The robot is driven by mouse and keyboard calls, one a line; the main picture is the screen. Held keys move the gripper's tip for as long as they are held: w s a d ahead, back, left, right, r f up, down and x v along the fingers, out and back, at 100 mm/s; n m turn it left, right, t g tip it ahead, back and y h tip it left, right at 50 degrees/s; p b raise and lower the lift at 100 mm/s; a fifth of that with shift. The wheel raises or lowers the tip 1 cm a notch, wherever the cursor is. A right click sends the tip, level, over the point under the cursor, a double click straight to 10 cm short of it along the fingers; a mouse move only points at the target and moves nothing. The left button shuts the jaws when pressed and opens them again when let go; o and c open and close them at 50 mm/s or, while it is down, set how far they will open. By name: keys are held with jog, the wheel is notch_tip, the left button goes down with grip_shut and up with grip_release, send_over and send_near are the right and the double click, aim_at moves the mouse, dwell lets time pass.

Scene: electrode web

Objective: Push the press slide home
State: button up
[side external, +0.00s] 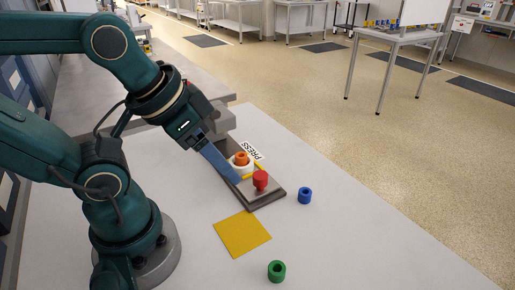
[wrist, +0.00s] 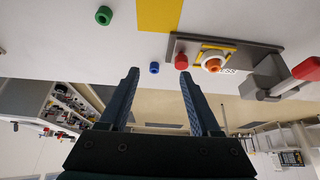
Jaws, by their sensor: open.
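The press (side external: 268,198) has a dark flat base and a grey block at its far end, partly hidden behind my gripper. A red knob (side external: 260,180) stands near the base's near end; it also shows in the wrist view (wrist: 181,62). Beside it an orange ring (side external: 242,158) sits on a white round piece (wrist: 202,59) within a yellow outline (wrist: 229,47), which I take to be on the slide. My gripper (wrist: 159,74) is open and empty. In the side view its blue fingers overlap the press near the knob; I cannot tell whether they touch it.
A blue ring (side external: 305,195) lies right of the press. A green ring (side external: 277,270) and a yellow square (side external: 242,234) lie on the table's near part. A red-ended lever (wrist: 306,69) sticks out at the press's far end. The right front of the table is clear.

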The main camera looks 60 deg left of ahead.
dwell(0.3)
jog(key=shift+o, duration=0.6)
jog(key=n+g, duration=0.3)
jog(key=g, duration=0.3)
send_over(260, 175)
notch_tip(260, 175, down, 6)
jog(key=shift+f, duration=2.65)
jog(key=shift+c, duration=0.3)
